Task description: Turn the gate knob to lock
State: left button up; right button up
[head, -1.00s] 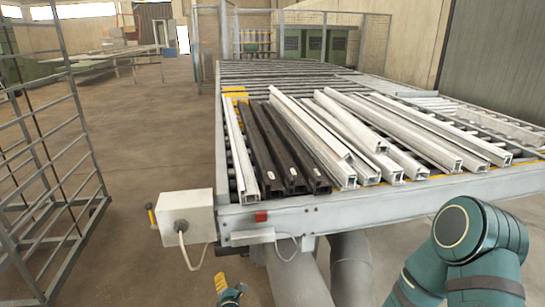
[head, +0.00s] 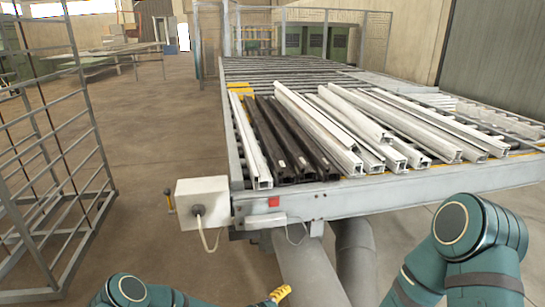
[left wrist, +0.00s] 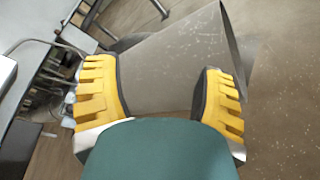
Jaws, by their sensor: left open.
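A white box (head: 208,188) is fixed at the near left corner of the roller bench. A small yellow-and-dark handle (head: 169,201) sticks out at its left side, and a dark round fitting with a cable is on its front. I cannot tell which part is the gate knob. My left gripper (head: 279,294) shows only a yellow fingertip at the bottom of the head view, below and right of the box. In the left wrist view, its two yellow fingers (left wrist: 160,77) are apart with nothing held. My right gripper is out of view; only my right arm shows.
White profiles (head: 365,119) and dark profiles (head: 290,145) lie on the roller bench (head: 330,203). Grey ducts (head: 305,268) stand below its front edge. A grey wire rack (head: 88,143) stands at the left, with clear floor between it and the box.

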pick_arm(q)
jog(key=s+a+f+m+g+y, duration=0.15)
jog(key=s+m+g, duration=0.25)
jog(key=s, duration=0.4)
jog(key=s+a+f+m+g+y, duration=0.1)
jog(key=s+a+m+g+y, duration=0.2)
jog(key=s, duration=0.5)
jog(key=s+a+r+m+y, duration=0.2)
jog(key=s+a, duration=0.2)
jog(key=a, duration=0.1)
jog(key=s+a+r+m+t+y+b, duration=0.1)
jog(key=s+a+r+m+y, duration=0.1)
jog(key=a, duration=0.4)
jog(key=s+m, duration=0.1)
jog(key=s, duration=0.1)
jog(key=shift+s+r+m+y, duration=0.3)
jog(key=shift+s+r+y, duration=0.05)
